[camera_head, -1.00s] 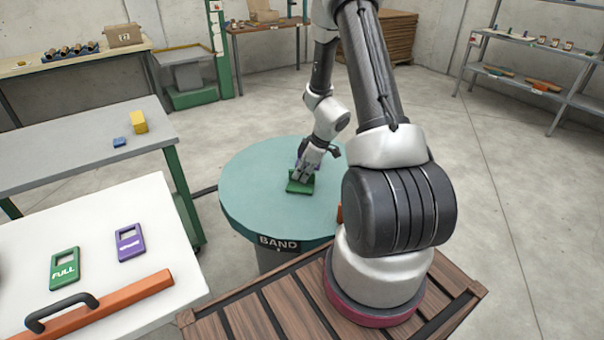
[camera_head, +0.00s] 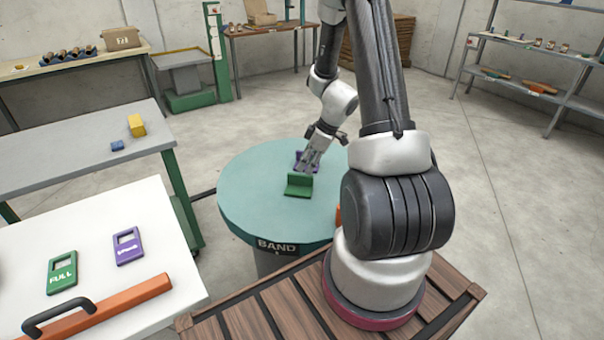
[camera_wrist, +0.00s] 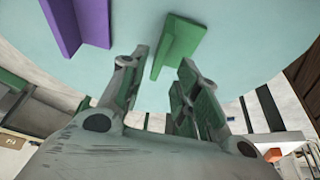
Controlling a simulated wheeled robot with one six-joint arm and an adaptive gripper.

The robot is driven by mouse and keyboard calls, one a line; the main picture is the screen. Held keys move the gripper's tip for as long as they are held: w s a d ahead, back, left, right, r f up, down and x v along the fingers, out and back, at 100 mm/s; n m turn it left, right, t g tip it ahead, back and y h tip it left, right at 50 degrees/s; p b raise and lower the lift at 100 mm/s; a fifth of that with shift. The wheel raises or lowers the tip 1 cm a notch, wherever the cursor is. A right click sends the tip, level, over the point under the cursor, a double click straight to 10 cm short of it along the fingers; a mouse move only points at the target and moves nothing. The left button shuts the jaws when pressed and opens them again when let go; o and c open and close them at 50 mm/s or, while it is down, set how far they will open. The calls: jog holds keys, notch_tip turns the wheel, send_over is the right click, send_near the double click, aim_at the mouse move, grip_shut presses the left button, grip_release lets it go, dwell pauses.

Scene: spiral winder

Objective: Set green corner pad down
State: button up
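The green corner pad (camera_head: 298,187), an L-shaped piece, rests on the round teal table marked BAND (camera_head: 245,200). In the wrist view the green pad (camera_wrist: 178,46) lies just beyond the fingertips, near the gap between them. My gripper (camera_head: 311,167) is open and empty, close behind and above the pad. Its two fingers (camera_wrist: 162,68) are spread apart in the wrist view, and the pad appears clear of them. A purple corner pad (camera_wrist: 80,22) lies on the same table to the left in the wrist view.
A white table (camera_head: 100,220) at left holds a green FULL tag (camera_head: 62,272), a purple tag (camera_head: 128,246) and an orange bar with a black handle (camera_head: 100,303). A grey table (camera_head: 60,160) holds yellow and blue blocks. The teal table's left side is bare.

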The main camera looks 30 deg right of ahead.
jog(key=s+a+r+m, duration=0.1)
jog(key=s+a+r, duration=0.15)
jog(key=r, duration=0.45)
jog(key=s+a+r+m, duration=0.1)
jog(key=s+r, duration=0.2)
jog(key=r, duration=0.4)
jog(key=s+a+r+m, duration=0.1)
jog(key=s+a+r, duration=0.15)
jog(key=r, duration=0.55)
jog(key=s+r+m+h, duration=0.1)
jog(key=s+r+m, duration=0.2)
jog(key=s, duration=0.5)
jog(key=s+a+r+m+t+h, duration=0.1)
jog(key=s+r+m+h, duration=0.1)
jog(key=s+r, duration=0.4)
jog(key=shift+s+a+m, duration=0.3)
jog(key=shift+s+m, duration=0.4)
jog(key=shift+s, duration=0.3)
